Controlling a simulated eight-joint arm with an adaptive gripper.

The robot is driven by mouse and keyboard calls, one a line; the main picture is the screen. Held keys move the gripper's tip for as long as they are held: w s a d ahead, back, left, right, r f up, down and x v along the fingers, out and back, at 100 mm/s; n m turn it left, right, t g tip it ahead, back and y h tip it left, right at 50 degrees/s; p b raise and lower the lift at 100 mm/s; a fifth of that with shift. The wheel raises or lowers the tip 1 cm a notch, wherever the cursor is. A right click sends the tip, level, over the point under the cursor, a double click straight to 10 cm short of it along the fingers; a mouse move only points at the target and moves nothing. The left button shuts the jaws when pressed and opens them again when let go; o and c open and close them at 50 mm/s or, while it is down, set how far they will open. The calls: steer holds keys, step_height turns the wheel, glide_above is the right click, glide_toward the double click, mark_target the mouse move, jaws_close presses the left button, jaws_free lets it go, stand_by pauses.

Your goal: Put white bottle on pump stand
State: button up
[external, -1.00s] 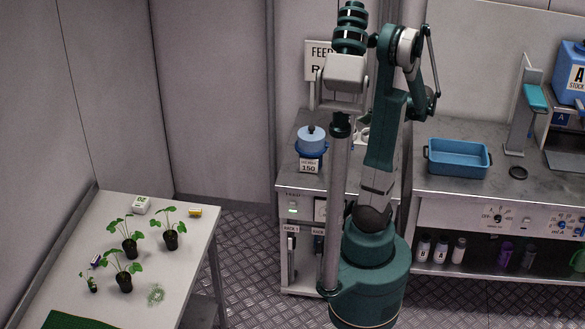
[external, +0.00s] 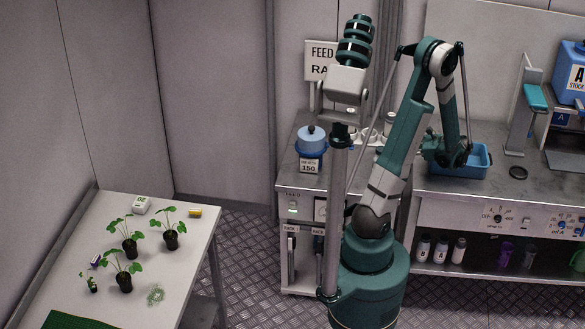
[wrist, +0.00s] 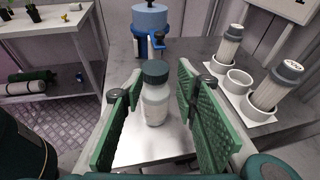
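A white bottle (wrist: 155,108) with a dark green cap stands upright in the middle of the wrist view, above a pale flat surface (wrist: 150,155). I cannot tell whether the bottle's base touches the surface. I cannot identify the pump stand for certain. Several capped bottles (external: 441,250) stand on the lower shelf at the right.
A blue lidded pot (wrist: 150,20) stands beyond the bottle, also on the left bench in the external view (external: 311,140). A white rack (wrist: 240,95) with cups and grey-capped cylinders is at the right. A blue bin (external: 478,163) sits on the right bench. Potted plants (external: 130,250) stand on the left table.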

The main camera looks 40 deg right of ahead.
mark_target(382, 149)
steer(key=shift+s+a, duration=0.15)
steer(key=shift+a, duration=0.2)
steer(key=shift+b+x, duration=1.05)
steer(key=shift+x, duration=1.2)
steer(key=shift+w+a+f, duration=0.2)
steer(key=shift+w+a, duration=0.25)
steer(key=shift+w, duration=0.1)
steer(key=shift+b+x, duration=0.65)
steer(key=shift+x, duration=2.35)
jaws_close()
